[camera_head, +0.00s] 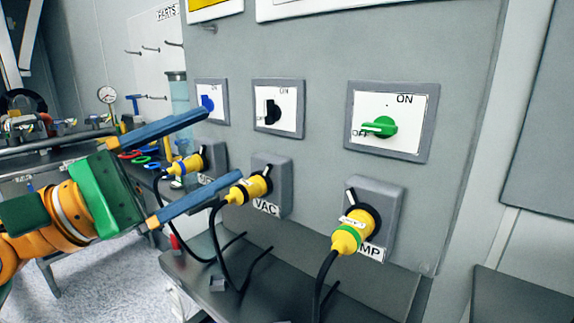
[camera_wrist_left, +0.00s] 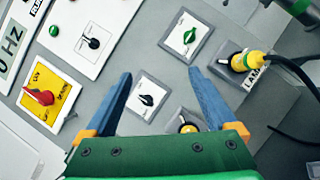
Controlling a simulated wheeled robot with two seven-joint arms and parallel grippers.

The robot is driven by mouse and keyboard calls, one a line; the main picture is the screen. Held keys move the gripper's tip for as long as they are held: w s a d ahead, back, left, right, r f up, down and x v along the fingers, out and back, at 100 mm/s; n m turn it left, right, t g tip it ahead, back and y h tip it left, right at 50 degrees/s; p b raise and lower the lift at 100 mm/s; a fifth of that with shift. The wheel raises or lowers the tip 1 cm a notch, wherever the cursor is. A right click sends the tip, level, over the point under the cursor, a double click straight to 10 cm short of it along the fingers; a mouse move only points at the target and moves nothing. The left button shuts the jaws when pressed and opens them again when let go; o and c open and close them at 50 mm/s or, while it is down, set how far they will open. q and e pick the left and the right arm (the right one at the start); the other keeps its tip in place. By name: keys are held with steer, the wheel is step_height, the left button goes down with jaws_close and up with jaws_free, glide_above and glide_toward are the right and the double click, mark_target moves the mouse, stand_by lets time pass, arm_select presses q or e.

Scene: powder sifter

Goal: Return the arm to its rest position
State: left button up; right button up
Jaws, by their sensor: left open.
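My left gripper (camera_head: 222,153) comes in from the left in the head view. Its two blue fingers are spread wide with nothing between them. The fingers point toward the grey panel, in front of the left and middle switches and plugs. In the left wrist view the open fingers (camera_wrist_left: 164,82) frame the black-knobbed switch (camera_wrist_left: 147,99), and the green-knobbed switch (camera_wrist_left: 188,37) lies beyond the right fingertip. Whether a fingertip touches the panel or the VAC plug (camera_head: 249,188) is unclear. My right gripper does not show.
The panel has a blue-knobbed switch (camera_head: 208,103), a green one (camera_head: 381,127) and a yellow lamp plug (camera_head: 350,232). Black cables hang over a dark ledge (camera_head: 375,288). A workbench (camera_head: 62,160) with tools stands behind my left arm. A red knob (camera_wrist_left: 40,96) shows in the wrist view.

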arm_select(q)
steer(key=w+a+f+m+t+y, duration=0.35)
steer(key=f+m+t+y, duration=0.35)
steer(key=m, duration=1)
steer(key=w+a+f+m+t+y, duration=0.3)
steer(key=a+f+m+t+y, duration=0.45)
steer(key=m, duration=0.95)
step_height(320, 180, down, 16)
steer(key=s+a+n+g+y, duration=0.1)
steer(key=s+n+g+y, duration=0.1)
steer(key=n+g+y, duration=0.65)
steer(key=s+d+f+n+g+h, duration=0.2)
steer(key=s+f+n+g, duration=0.4)
steer(key=s+f, duration=0.5)
steer(key=s+d+f+n+g+h, duration=0.3)
steer(key=s+f+n+g, duration=0.3)
steer(key=s+f, duration=0.45)
step_height(320, 180, down, 14)
steer(key=s+m+g+p, duration=0.2)
steer(key=s+g+p, duration=0.1)
steer(key=s+a+f+g+p, duration=0.1)
steer(key=s+a+f+p, duration=0.1)
steer(key=s+f, duration=0.6)
steer(key=s, duration=0.4)
steer(key=shift+a, duration=0.2)
